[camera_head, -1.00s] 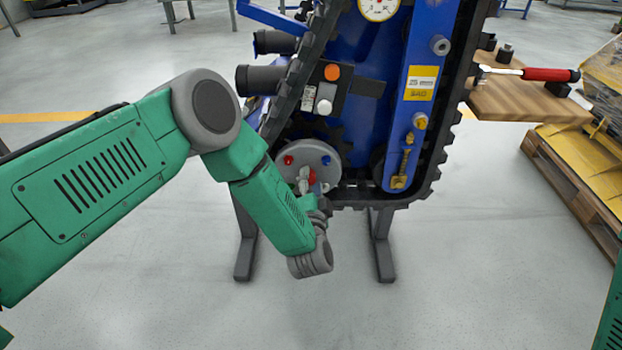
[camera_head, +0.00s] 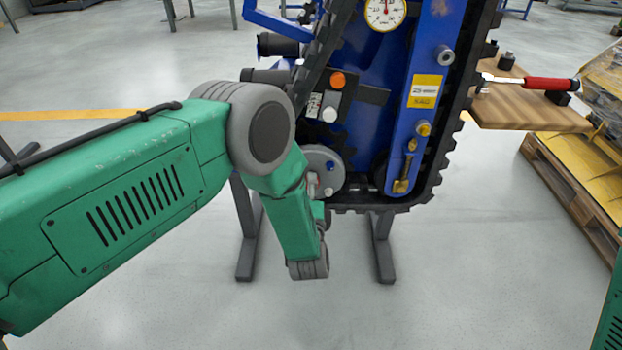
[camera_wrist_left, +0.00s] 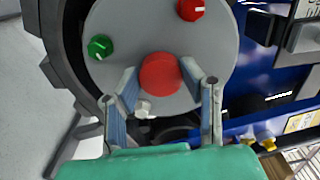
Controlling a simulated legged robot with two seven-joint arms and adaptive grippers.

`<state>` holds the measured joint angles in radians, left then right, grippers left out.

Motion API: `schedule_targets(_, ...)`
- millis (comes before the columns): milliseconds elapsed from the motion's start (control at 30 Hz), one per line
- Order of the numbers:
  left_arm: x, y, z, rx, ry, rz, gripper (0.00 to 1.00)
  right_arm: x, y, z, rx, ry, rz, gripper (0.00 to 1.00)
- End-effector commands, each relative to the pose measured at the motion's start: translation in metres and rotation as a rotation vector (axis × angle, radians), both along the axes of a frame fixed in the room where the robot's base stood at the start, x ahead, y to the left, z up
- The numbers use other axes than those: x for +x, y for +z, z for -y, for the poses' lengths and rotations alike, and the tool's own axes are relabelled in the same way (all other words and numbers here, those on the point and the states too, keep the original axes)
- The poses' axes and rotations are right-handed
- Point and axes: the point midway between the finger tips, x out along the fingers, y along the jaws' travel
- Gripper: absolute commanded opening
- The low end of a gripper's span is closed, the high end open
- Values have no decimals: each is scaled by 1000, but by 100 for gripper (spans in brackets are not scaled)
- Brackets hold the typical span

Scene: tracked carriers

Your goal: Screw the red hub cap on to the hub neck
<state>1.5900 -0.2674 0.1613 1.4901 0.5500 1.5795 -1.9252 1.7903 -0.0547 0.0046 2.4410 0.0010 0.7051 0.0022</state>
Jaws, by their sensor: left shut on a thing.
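My left gripper (camera_wrist_left: 160,75) is shut on the red hub cap (camera_wrist_left: 160,73), with one finger on each side of it, at the grey round hub plate (camera_wrist_left: 205,45). The hub neck is hidden, so I cannot tell how far the cap sits on it. In the head view my left gripper (camera_head: 313,184) is small and partly covered by my arm, in front of the same plate (camera_head: 318,158). My right gripper is out of view.
The plate carries another red knob (camera_wrist_left: 191,9), a green knob (camera_wrist_left: 100,46), a pale knob (camera_wrist_left: 143,108) and a blue knob (camera_head: 330,166). A black track (camera_head: 440,165) runs around the blue carrier (camera_head: 360,120). A red-handled tool (camera_head: 548,84) lies on the wooden board (camera_head: 530,110).

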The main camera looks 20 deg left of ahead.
Motion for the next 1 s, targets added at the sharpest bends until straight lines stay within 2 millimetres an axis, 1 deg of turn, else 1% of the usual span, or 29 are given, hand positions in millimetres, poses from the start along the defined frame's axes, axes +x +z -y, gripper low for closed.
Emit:
schedule_targets(33,-2,-3,5,63,-10,-27,14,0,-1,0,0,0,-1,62)
schedule_targets(133,-2,-5,4,140,-8,-51,14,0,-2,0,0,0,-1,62)
schedule_targets(233,-2,-5,4,153,-7,-58,15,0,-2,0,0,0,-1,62)
schedule_targets(267,-2,-5,4,152,-8,-57,11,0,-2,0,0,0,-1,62)
schedule_targets(467,-2,-6,6,170,-11,-63,11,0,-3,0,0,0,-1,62)
schedule_targets(567,-2,-6,8,299,-15,-99,11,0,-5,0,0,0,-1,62)
schedule_targets(633,-3,-7,7,439,-14,-138,11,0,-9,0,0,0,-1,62)
schedule_targets(700,-3,-7,5,546,-9,-175,3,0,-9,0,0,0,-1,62)
schedule_targets(900,-3,-7,6,836,-10,-259,2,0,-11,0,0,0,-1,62)
schedule_targets(1000,-3,-7,6,927,-11,-286,2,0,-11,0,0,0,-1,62)
